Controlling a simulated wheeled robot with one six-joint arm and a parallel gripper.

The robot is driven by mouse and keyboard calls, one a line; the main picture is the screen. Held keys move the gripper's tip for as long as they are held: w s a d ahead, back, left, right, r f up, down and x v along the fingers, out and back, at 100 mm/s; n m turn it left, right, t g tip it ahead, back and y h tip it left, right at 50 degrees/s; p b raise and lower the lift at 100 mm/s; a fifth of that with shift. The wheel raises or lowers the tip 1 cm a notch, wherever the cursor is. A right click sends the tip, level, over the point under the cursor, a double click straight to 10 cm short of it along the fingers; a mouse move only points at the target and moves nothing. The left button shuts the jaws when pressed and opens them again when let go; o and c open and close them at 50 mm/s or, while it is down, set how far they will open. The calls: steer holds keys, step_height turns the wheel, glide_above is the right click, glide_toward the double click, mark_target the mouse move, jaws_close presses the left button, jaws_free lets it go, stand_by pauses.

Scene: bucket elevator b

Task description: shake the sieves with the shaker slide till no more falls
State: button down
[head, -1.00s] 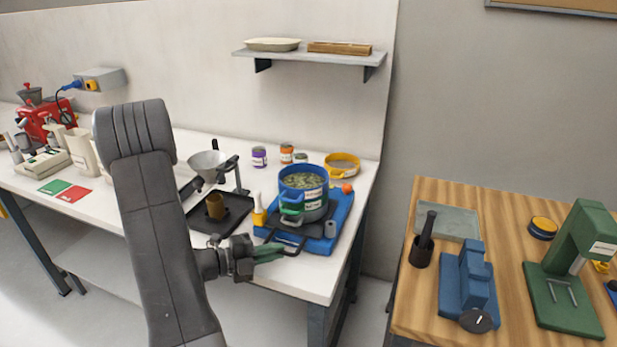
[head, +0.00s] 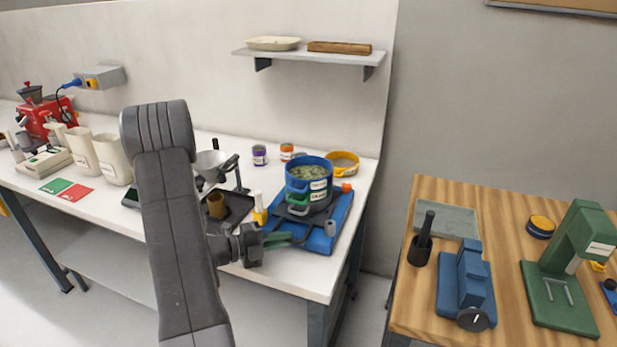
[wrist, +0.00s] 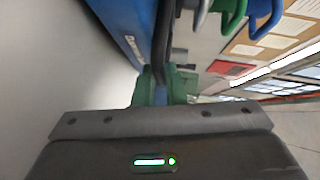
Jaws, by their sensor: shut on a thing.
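The sieve stack stands on the shaker slide, with a blue sieve (head: 309,185) on top and a green-handled sieve (head: 298,205) below it. Greenish flakes (head: 309,172) lie in the top sieve. The blue shaker base (head: 318,245) sits at the bench's right end. My gripper (head: 278,239) is at the front left of the base, its green fingers shut on the slide's black handle (wrist: 163,45). In the wrist view the handle runs between the fingers, and sieve handles (wrist: 228,15) show at the top. What lies under the sieves is hidden.
A yellow-rimmed sieve (head: 342,160) lies behind.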

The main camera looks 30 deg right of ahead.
steer(key=shift+s+a+p, duration=0.4)
steer(key=shift+s+a, duration=1.1)
steer(key=shift+a, duration=0.25)
steer(key=shift+w+d+p, duration=0.6)
steer(key=shift+w+d, duration=0.9)
steer(key=shift+d, duration=0.25)
steer(key=c, duration=0.8)
jaws_free()
steer(key=shift+w+a+r+p, duration=0.15)
steer(key=shift+a+p, duration=0.3)
steer(key=shift+a, duration=0.7)
steer(key=shift+w+a+r+p, duration=0.15)
steer(key=shift+a+p, duration=0.25)
steer(key=shift+a, duration=0.8)
steer(key=shift+a+r+p, duration=0.25)
steer(key=shift+a+p, duration=0.2)
steer(key=shift+a, duration=0.7)
